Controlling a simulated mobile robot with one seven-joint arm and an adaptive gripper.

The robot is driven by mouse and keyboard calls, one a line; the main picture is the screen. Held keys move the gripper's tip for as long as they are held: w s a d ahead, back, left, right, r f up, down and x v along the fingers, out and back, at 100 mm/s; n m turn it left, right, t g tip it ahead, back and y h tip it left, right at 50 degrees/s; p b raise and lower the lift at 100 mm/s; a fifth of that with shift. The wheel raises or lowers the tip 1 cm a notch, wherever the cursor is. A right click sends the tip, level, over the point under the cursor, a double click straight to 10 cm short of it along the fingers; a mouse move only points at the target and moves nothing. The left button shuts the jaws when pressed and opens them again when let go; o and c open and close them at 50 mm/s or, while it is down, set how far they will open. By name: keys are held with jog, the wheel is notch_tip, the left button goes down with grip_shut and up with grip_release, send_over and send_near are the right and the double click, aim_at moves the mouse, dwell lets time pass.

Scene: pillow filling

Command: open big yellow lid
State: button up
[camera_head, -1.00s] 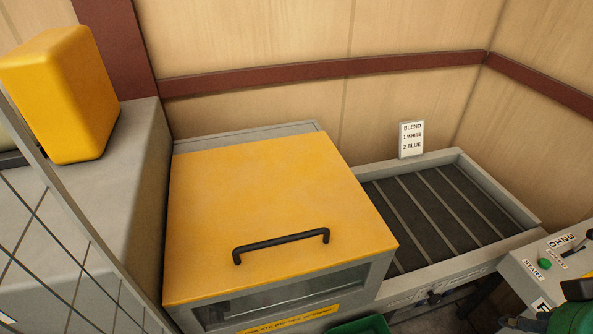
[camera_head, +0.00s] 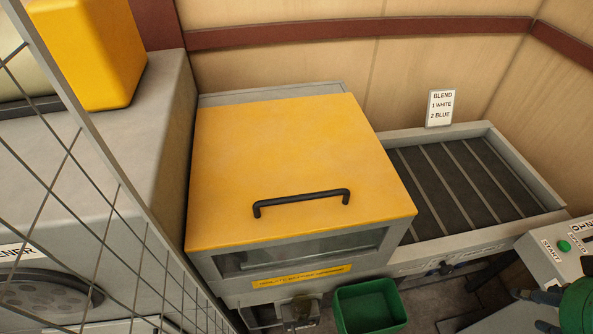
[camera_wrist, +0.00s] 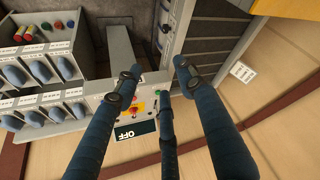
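The big yellow lid (camera_head: 290,160) lies closed on a grey box in the middle of the head view. A black bar handle (camera_head: 301,201) runs along its front part. In the wrist view only a corner of a yellow surface (camera_wrist: 285,8) shows at the top right. My gripper (camera_wrist: 152,78) shows in the wrist view with its dark blue fingers spread apart and nothing between them. It is away from the lid and handle.
A slatted conveyor (camera_head: 450,185) stands right of the box, with a blend sign (camera_head: 440,108) behind it. A control panel (camera_head: 562,250) is at the right. A wire mesh (camera_head: 100,200) stands at the left. A green bin (camera_head: 370,306) sits below the box.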

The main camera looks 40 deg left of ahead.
jog(key=w+a+r+n+g+y+p, duration=0.1)
jog(key=w+a+r+n+p, duration=0.3)
jog(key=a+n, duration=0.55)
notch_tip(320, 180, up, 3)
jog(key=n+g+p, duration=0.3)
jog(key=n+p, duration=0.3)
jog(key=n, duration=1.1)
send_over(299, 196)
jog(key=s+d, duration=0.2)
jog(key=shift+y, duration=0.3)
jog(key=shift+w+f, duration=0.1)
jog(key=f, duration=0.4)
jog(key=w+a+f, duration=0.1)
jog(key=f, duration=0.4)
jog(key=a+f, duration=0.1)
jog(key=f, duration=0.3)
jog(key=shift+w+f, duration=0.15)
jog(key=shift+w, duration=0.25)
grip_shut()
